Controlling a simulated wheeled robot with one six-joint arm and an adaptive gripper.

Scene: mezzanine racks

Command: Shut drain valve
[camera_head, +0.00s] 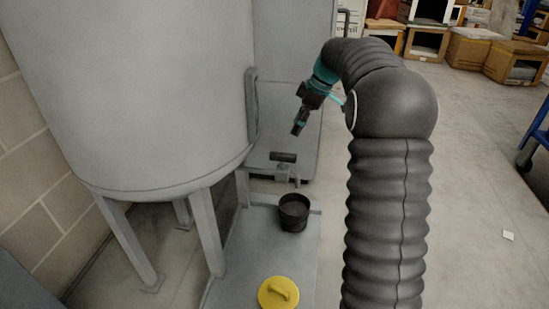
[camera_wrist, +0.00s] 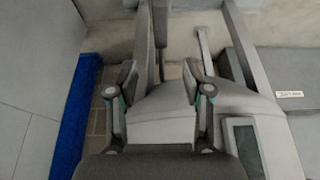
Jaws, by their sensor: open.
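The drain valve (camera_head: 283,172) is a small grey fitting low beside the large grey tank (camera_head: 140,80). Its dark bar-shaped handle (camera_head: 283,157) lies roughly level across the top. My gripper (camera_head: 299,129) hangs above the valve and a little to its right, pointing down and apart from it. In the wrist view my gripper (camera_wrist: 160,82) has its two fingers spread, with nothing held between them. I cannot make out the valve surely in the wrist view.
A black bucket (camera_head: 294,213) stands below the valve. A yellow lid-like disc with a handle (camera_head: 279,293) lies in front. Tank legs (camera_head: 206,232) stand left. Boxes (camera_head: 470,47) and a blue cart (camera_head: 537,135) are at right; the floor between is mostly clear.

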